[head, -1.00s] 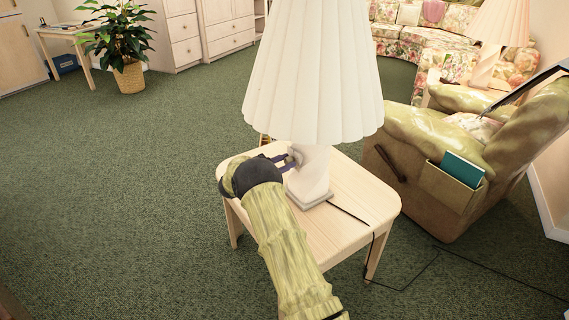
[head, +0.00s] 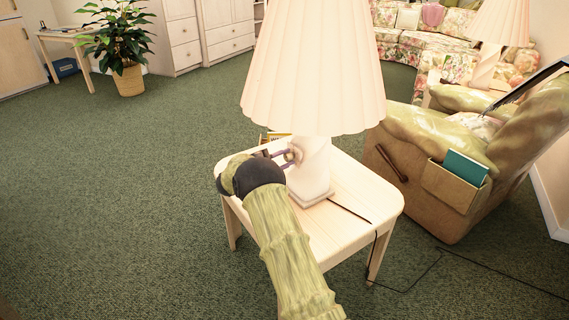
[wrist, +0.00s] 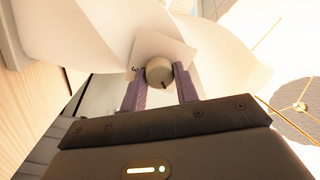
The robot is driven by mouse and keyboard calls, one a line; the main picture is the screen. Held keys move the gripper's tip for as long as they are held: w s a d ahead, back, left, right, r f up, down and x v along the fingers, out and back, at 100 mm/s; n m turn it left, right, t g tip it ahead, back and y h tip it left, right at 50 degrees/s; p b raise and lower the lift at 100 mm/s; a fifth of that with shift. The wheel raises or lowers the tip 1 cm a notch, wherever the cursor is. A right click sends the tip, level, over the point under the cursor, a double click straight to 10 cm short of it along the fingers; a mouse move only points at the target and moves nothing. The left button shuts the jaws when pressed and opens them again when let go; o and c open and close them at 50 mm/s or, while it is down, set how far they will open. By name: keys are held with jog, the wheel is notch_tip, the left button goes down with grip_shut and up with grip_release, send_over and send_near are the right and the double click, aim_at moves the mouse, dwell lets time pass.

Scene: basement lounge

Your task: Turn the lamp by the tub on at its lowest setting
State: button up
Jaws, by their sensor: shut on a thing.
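A table lamp with a pleated shade (head: 312,75) and a pale faceted base (head: 310,175) stands upright on a small light wood table (head: 345,225). The shade and base look warm and lit. A round dial knob (wrist: 160,70) sits on the lamp's base, with a dark pointer line toward its lower right in the wrist view. Small marks show on the plate beside it, too small to read. My gripper (head: 288,157) reaches in from the left of the base, its two purple fingers shut on the knob's sides. The fingers also show in the wrist view (wrist: 160,78).
A power cord (head: 352,213) runs over the table edge to the floor. A tan armchair (head: 430,185) stands right of the table. Books (head: 274,137) show behind the lamp. A second lamp (head: 494,25) is farther back, right. Green carpet at left is clear.

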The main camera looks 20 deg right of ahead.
jog(key=shift+f+m, duration=0.15)
jog(key=shift+m, duration=0.35)
jog(key=shift+b, duration=0.3)
jog(key=o, duration=1)
jog(key=shift+a, duration=0.1)
jog(key=s+a+p, duration=0.1)
jog(key=a, duration=0.4)
jog(key=s+a+p, duration=0.1)
jog(key=a, duration=0.5)
jog(key=s+a+p, duration=0.1)
jog(key=a, duration=0.5)
jog(key=shift+s+f, duration=0.1)
jog(key=shift+f, duration=0.15)
